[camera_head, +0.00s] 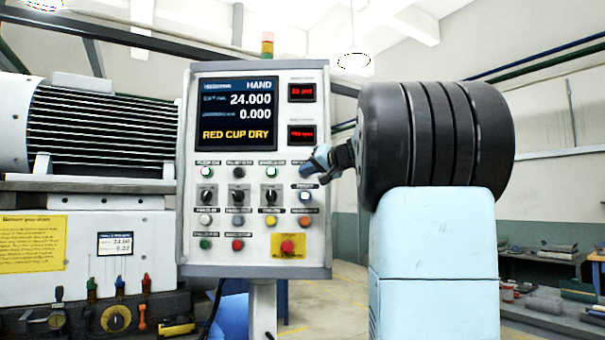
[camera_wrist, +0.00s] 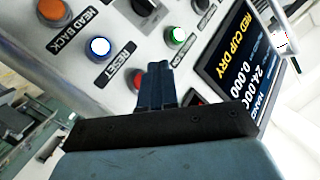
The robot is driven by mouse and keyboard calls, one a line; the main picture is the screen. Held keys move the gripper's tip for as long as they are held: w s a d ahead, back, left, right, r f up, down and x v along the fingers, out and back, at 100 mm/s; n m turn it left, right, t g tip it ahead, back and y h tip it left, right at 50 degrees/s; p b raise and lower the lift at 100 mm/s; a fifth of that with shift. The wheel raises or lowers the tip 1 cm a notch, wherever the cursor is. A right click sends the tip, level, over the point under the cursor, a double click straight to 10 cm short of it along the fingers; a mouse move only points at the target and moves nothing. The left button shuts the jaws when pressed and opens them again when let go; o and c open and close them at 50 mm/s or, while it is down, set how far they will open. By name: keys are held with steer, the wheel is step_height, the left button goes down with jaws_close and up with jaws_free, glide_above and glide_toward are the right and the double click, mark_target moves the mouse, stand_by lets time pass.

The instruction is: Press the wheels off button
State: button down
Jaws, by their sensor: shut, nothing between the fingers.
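The control panel (camera_head: 255,262) faces me with rows of buttons, knobs and lamps. Its small labels are blurred in the head view, so I cannot tell for certain which is the wheels off button. A green button (camera_head: 205,244) and a red button (camera_head: 238,244) sit in the bottom row at left. My gripper (camera_head: 322,178) is shut and empty at the panel's right edge, near the upper button rows. In the wrist view, its fingertips (camera_wrist: 159,68) are beside a partly covered red round part (camera_wrist: 138,80). Contact cannot be judged.
A blue-white lit button labelled RESET (camera_wrist: 100,46) and an orange HEAD BACK button (camera_wrist: 53,10) are near my gripper. A red emergency-type button (camera_head: 287,246) sits low right on a yellow plate. The screen (camera_head: 236,113) reads RED CUP DRY. The grinder (camera_head: 95,130) stands left.

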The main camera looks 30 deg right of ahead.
steer(key=shift+w+d, duration=0.45)
steer(key=shift+w, duration=0.3)
steer(key=shift+w+d, duration=0.45)
steer(key=shift+w, duration=0.3)
steer(key=shift+w, duration=0.1)
stand_by(1.0)
steer(key=shift+w+d, duration=0.2)
steer(key=shift+w, duration=0.05)
steer(key=shift+w+d+r, duration=0.2)
steer(key=shift+w+d, duration=0.1)
steer(key=shift+w, duration=0.25)
stand_by(1.3)
steer(key=shift+a, duration=0.2)
stand_by(0.5)
steer(key=shift+s+a+f, duration=0.25)
steer(key=shift+s+a, duration=0.3)
steer(key=shift+s, duration=0.05)
steer(key=shift+s, duration=0.15)
